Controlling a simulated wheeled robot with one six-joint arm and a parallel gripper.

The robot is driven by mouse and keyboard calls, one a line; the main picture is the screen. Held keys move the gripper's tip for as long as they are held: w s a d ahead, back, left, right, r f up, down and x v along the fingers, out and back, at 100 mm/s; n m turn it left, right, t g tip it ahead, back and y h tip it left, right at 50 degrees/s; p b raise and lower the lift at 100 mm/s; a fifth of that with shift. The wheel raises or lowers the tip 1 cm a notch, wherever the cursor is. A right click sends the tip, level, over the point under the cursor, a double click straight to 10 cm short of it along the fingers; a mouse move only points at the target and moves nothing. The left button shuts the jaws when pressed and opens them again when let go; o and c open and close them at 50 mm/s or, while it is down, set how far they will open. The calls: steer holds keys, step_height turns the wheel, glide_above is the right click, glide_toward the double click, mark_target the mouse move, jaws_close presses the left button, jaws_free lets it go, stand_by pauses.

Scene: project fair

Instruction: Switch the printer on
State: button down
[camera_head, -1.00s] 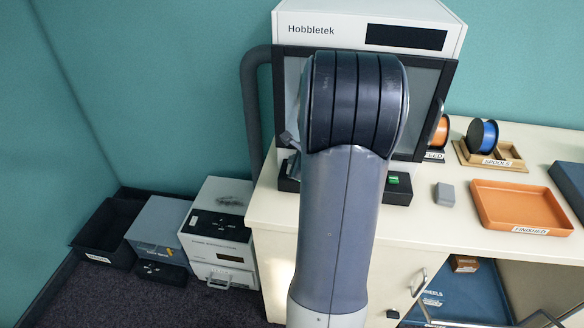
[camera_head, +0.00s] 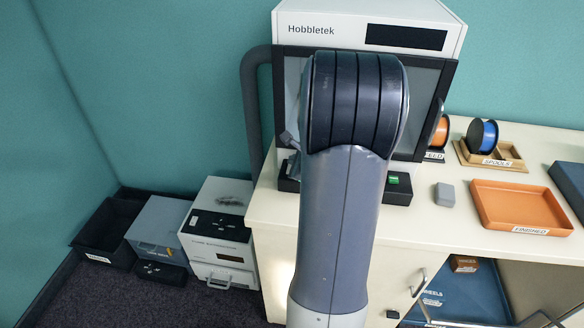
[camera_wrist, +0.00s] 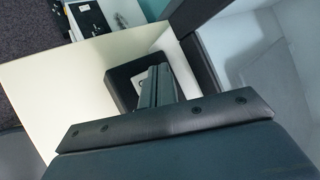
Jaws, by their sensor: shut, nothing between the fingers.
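The printer (camera_head: 301,14), a white-topped machine marked "Hobbletek", stands on the cream table with a dark display (camera_head: 406,38). My arm hides the middle of its front. A black strip (camera_head: 398,197) along its front base carries a small green part (camera_head: 399,179) at the right; I cannot tell whether this is a switch or a light. My gripper is mostly hidden behind my arm in the head view.
On the table (camera_head: 425,222) are a small grey block (camera_head: 444,195), an orange tray (camera_head: 520,221) marked "FINISHED", and spools in a wooden holder (camera_head: 514,165). Boxes and a black bin (camera_head: 93,245) stand on the floor at the left. A blue bin (camera_head: 470,290) sits below.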

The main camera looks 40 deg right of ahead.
steer(key=shift+f, duration=0.2)
steer(key=shift+f+b, duration=0.25)
steer(key=shift+b, duration=0.4)
steer(key=shift+f, duration=0.15)
stand_by(0.4)
steer(key=shift+r, duration=0.55)
steer(key=r+p, duration=0.4)
steer(key=r, duration=0.1)
steer(key=shift+s+a, duration=0.25)
steer(key=shift+a, duration=0.05)
stand_by(0.4)
